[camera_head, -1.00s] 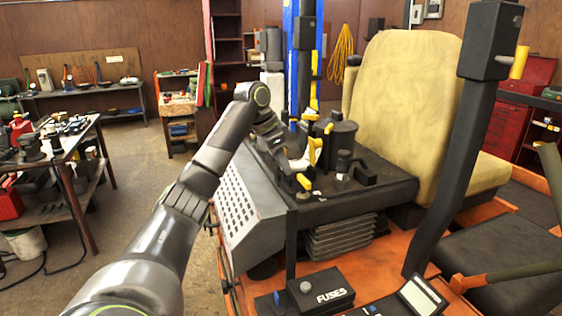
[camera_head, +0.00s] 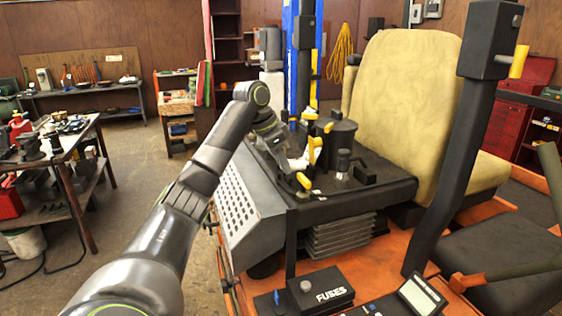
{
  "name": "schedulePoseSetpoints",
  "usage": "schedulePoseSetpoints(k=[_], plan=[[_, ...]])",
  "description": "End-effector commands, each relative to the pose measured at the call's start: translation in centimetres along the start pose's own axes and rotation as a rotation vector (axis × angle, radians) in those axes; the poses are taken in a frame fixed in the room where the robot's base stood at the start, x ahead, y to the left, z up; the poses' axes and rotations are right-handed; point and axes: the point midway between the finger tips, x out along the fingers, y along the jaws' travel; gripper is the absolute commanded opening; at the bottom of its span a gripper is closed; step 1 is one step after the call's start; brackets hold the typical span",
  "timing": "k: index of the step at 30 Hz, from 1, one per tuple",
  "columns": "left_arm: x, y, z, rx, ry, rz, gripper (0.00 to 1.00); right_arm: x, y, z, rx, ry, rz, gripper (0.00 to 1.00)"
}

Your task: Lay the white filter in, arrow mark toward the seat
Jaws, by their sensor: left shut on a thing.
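My left arm reaches in from the left, and my left gripper (camera_head: 285,148) is over the left part of the black engine deck (camera_head: 350,203). It is shut on a small white thing (camera_head: 298,163), which I take to be the white filter. Only part of it shows, and its arrow mark cannot be made out. Whether it touches the deck cannot be told. The tan seat (camera_head: 408,105) stands upright behind the deck on the right. My right gripper is not in view.
Yellow-handled levers (camera_head: 312,150) and a black cylinder (camera_head: 339,142) stand close to the gripper. A black post (camera_head: 458,165) rises at the right. A fuse box (camera_head: 318,294) lies in front. A cluttered workbench (camera_head: 75,140) is at the left.

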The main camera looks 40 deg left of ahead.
Motion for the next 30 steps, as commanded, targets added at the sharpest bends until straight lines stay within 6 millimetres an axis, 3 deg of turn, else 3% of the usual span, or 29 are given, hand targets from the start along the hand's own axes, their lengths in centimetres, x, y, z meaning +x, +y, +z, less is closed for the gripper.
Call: schedulePoseSetpoints(k=[10,22,30], plan=[[0.2,0.0,0.1,0.000,0.000,0.000,0.01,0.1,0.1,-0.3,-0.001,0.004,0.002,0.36],[1.8,0.0,0.8,0.000,0.000,0.000,0.01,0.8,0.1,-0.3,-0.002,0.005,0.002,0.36],[1.2,0.0,0.5,0.000,0.000,0.000,0.01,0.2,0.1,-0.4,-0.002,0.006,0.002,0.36]])
